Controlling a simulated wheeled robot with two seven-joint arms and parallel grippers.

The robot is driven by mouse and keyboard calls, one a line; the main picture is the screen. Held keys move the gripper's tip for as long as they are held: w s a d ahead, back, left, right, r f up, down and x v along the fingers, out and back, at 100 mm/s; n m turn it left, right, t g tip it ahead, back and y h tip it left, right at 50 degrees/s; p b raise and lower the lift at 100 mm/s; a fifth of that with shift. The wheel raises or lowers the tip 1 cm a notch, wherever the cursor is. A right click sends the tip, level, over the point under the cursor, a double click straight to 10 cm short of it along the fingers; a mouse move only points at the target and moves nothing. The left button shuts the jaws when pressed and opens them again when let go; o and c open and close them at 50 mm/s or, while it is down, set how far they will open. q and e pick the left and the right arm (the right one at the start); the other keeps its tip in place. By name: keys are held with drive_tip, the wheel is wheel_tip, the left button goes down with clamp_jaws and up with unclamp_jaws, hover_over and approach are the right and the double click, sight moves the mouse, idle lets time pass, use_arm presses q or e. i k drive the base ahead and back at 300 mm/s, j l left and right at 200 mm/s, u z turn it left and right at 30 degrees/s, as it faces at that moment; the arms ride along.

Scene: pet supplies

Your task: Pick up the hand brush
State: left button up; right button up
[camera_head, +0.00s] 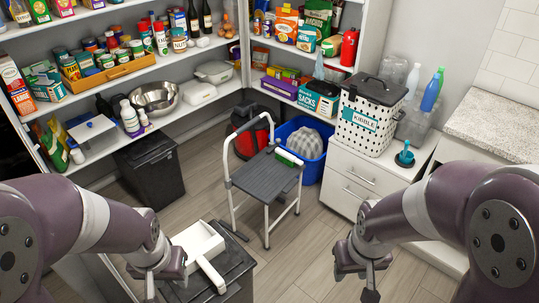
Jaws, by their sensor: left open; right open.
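A small green and white object, which looks like the hand brush (289,157), lies on the top step of the grey step stool (262,177) in the middle of the head view. A white dustpan-like tray (199,243) with a handle lies on a dark box at lower centre. My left gripper (158,283) is open and empty, close to the left of the white tray. My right gripper (364,282) is open and empty over the floor, lower right of the stool. Both grippers are apart from the brush.
A white drawer cabinet (352,178) with a kibble bin (367,117) stands to the right. Stocked shelves fill the left and back. Floor (303,243) is clear between stool and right gripper.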

sight(285, 157)
drive_tip(key=i+l+z, duration=0.25)
drive_tip(key=i+l, duration=0.35)
drive_tip(key=l, duration=0.15)
drive_tip(key=i+l+z, duration=0.25)
drive_tip(key=i+l, duration=0.4)
drive_tip(key=i+j+z, duration=0.15)
drive_tip(key=i+j, duration=0.4)
drive_tip(key=i+j+z, duration=0.1)
drive_tip(key=i+j, duration=0.45)
drive_tip(key=j, duration=0.1)
